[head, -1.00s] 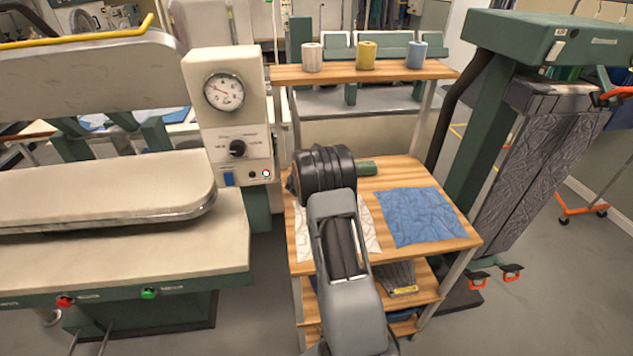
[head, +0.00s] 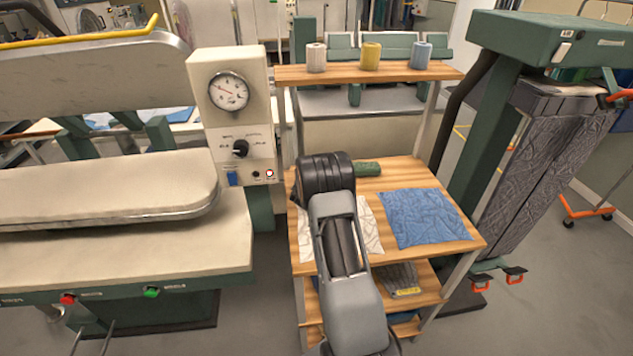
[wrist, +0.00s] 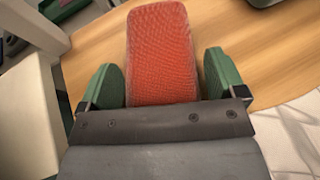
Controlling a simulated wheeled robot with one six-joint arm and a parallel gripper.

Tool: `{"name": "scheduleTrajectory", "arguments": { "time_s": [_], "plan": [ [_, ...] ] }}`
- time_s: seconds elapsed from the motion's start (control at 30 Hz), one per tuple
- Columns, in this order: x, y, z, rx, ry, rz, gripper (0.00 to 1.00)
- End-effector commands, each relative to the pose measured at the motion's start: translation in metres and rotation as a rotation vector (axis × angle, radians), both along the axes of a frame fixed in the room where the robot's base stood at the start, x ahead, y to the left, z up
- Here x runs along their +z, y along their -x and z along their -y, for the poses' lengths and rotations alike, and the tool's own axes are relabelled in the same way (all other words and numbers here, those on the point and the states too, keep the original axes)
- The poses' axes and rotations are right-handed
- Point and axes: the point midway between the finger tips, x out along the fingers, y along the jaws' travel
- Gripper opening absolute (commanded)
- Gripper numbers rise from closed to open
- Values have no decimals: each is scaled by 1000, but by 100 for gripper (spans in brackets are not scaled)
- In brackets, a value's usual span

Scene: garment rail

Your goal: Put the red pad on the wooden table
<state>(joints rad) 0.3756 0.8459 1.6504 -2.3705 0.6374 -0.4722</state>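The red pad (wrist: 161,55) shows in the wrist view as a long, rounded red block with a woven-looking surface. It lies over the wooden table (wrist: 262,55); whether it rests on the wood I cannot tell. My gripper (wrist: 163,75) has its two green fingers wide apart, one on each side of the pad's near part. A narrow gap shows beside the right finger. The near end of the pad is hidden behind my gripper body. In the head view my arm hides the pad and fingers above the wooden table (head: 415,176).
A blue cloth (head: 425,217) and a white patterned cloth (head: 371,228) lie on the table. A green object (head: 367,169) is beside my wrist. A shelf with several spools (head: 370,56) stands above the back. A press with a gauge (head: 229,91) is left.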

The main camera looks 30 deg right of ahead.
Motion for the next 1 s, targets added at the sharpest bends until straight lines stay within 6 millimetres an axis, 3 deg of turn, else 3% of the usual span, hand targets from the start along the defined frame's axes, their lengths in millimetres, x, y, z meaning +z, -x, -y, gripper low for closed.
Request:
{"name": "scheduleTrajectory", "arguments": {
  "time_s": [0.43,1.0],
  "plan": [
    [5,1,-2,1,0,0,98],
    [42,62,-70,2,0,1,98]
  ]
}}
